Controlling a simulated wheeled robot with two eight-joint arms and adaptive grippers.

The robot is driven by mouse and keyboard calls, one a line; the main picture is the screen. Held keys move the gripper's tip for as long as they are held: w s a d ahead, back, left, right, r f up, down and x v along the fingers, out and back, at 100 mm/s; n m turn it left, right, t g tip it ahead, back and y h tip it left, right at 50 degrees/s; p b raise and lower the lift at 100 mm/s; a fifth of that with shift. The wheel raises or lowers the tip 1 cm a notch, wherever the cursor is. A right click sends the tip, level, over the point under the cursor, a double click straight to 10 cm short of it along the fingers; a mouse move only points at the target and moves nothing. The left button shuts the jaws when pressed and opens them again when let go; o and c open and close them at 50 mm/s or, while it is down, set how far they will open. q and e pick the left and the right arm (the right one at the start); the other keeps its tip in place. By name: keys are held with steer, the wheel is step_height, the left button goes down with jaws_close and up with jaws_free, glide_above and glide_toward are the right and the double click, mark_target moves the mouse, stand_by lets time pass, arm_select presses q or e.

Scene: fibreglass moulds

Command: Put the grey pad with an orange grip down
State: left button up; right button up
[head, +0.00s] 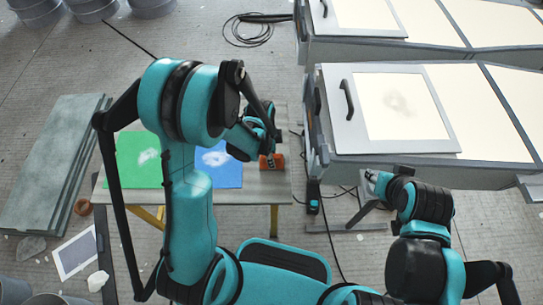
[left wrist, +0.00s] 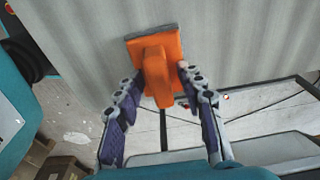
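The grey pad with an orange grip (left wrist: 157,70) is at the right end of the grey table (head: 262,184). In the head view its orange part (head: 271,161) shows beside my left wrist. In the left wrist view the grey pad (left wrist: 151,33) shows as a thin edge behind the grip. My left gripper (left wrist: 160,72) has one finger on each side of the grip, with small gaps showing, and looks open. Whether the pad rests fully on the table is hard to tell. My right gripper (head: 372,178) is empty beside the mould bench; its opening is too small to judge.
A green sheet (head: 126,172) and a blue sheet (head: 229,175) lie on the table. The mould bench with a framed white panel (head: 440,135) stands to the right. Grey slabs (head: 48,165) lie at left. Cables run over the floor between table and bench.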

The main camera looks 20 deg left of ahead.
arm_select(q)
steer(key=shift+r, duration=0.2)
arm_select(e)
steer(key=shift+r, duration=0.2)
arm_select(q)
steer(key=s+a+r+n+t+p, duration=0.1)
steer(key=s+r+n+t, duration=0.1)
steer(key=r+n, duration=0.3)
steer(key=s+a+r+n+t+y+p, duration=0.1)
steer(key=s+r+n, duration=0.4)
steer(key=r, duration=0.7)
steer(key=s+a+r+n+t+p, duration=0.2)
steer(key=s+r+n+t+p, duration=0.1)
steer(key=r, duration=0.6)
steer(key=shift+s+a+r+n+t, duration=0.15)
steer(key=shift+a+n+t, duration=0.25)
steer(key=shift+n, duration=0.5)
arm_select(e)
step_height(320, 180, up, 5)
steer(key=shift+f, duration=0.1)
